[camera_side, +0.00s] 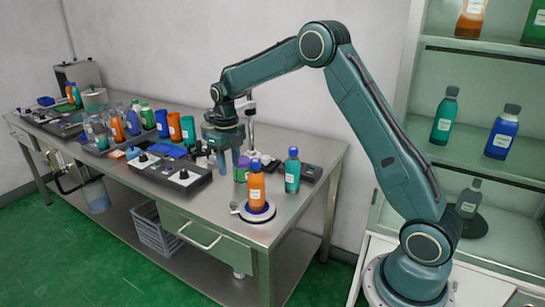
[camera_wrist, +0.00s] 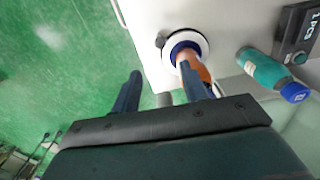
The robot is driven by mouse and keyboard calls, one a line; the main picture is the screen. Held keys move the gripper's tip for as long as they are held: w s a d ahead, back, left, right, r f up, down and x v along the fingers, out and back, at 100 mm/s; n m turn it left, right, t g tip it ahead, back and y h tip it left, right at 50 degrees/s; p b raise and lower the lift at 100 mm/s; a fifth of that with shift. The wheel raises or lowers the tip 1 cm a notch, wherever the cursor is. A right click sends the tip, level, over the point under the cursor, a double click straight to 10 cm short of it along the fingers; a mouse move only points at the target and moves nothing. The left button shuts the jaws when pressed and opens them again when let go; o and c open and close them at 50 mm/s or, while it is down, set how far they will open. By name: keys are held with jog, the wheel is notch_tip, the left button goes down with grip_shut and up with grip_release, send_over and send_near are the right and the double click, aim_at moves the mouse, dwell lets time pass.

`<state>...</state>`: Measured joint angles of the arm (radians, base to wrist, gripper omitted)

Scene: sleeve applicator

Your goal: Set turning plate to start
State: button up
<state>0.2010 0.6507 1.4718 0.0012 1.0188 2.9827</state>
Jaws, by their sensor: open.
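The turning plate (camera_side: 246,216) is a round pale disc with a blue ring, near the right front corner of the steel table. A small dark knob (camera_wrist: 160,42) sits at its edge, and the plate's rim shows in the wrist view (camera_wrist: 189,33). An orange bottle (camera_side: 256,190) with a blue cap stands upright on the plate; one finger partly covers this bottle in the wrist view (camera_wrist: 196,66). My gripper (camera_side: 229,160) is open and empty, above the table to the left of the plate in the side view. Its two fingers show apart in the wrist view (camera_wrist: 158,88).
A teal bottle (camera_side: 292,174) stands right of the plate, beside a dark box with a button (camera_wrist: 299,57). A control panel (camera_side: 178,179) lies left of the gripper. Several bottles crowd the table's far left. The table's front edge is close to the plate.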

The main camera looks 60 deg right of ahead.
jog(key=shift+r, duration=0.15)
jog(key=c, duration=0.5)
jog(key=shift+a+f, duration=0.2)
jog(key=shift+a, duration=0.05)
jog(key=c, duration=0.3)
jog(key=s+a+f+n, duration=0.1)
jog(key=a, duration=0.1)
jog(key=a+f+n+h, duration=0.1)
jog(key=a+n, duration=0.1)
jog(key=s+a+f+n+h, duration=0.1)
jog(key=a+f, duration=0.1)
jog(key=shift+s+a+f+n, duration=0.1)
jog(key=shift+s+a+n, duration=0.1)
jog(key=shift+s+n, duration=0.15)
grip_shut()
jog(key=s+a+n+t+h, duration=0.2)
jog(key=s+n+h, duration=0.3)
jog(key=n, duration=0.3)
jog(key=shift+s+a+f, duration=0.3)
jog(key=shift+a+f, duration=0.15)
jog(key=shift+a, duration=0.45)
